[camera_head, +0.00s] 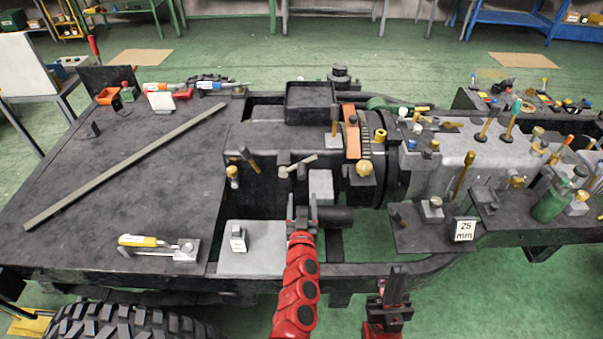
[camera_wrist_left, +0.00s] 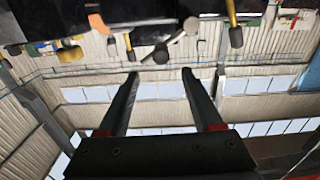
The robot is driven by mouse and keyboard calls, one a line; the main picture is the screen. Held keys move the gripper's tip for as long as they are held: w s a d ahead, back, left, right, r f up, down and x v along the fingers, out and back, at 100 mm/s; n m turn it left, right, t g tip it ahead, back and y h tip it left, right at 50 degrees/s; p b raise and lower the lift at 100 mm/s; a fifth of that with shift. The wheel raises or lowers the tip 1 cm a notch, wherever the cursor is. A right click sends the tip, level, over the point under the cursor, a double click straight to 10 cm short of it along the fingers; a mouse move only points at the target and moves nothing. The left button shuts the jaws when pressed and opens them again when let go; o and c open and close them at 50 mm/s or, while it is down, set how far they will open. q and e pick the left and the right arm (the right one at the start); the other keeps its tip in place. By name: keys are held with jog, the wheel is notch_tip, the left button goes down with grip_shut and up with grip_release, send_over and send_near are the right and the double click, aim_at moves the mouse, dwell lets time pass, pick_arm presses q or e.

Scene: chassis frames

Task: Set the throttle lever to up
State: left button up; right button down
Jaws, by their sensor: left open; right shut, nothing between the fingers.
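A short grey lever (camera_head: 298,166) sits on the dark engine housing, its arm slanting nearly sideways. No label shows, so I cannot tell for sure that it is the throttle lever. In the left wrist view the grey lever (camera_wrist_left: 175,40) is at the top, beyond the fingertips and apart from them. My left gripper (camera_head: 302,205) is open and empty, just below and in front of the lever; its two fingers (camera_wrist_left: 160,72) are spread in the wrist view. My right gripper (camera_head: 393,280) is shut and empty, low in front of the chassis frame.
A wooden-handled lever (camera_head: 248,158) and a brass knob (camera_head: 232,172) stand left of the grey lever. A brass fitting (camera_head: 364,168) and a grey block (camera_head: 321,186) are to its right. A dark cylinder (camera_head: 336,216) lies close beside my left gripper. A grey bar (camera_head: 125,167) crosses the left deck.

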aim_at(302, 178)
pick_arm(q)
jog(key=w, duration=1)
jog(key=shift+w+a, duration=0.1)
grip_shut()
dwell(1.3)
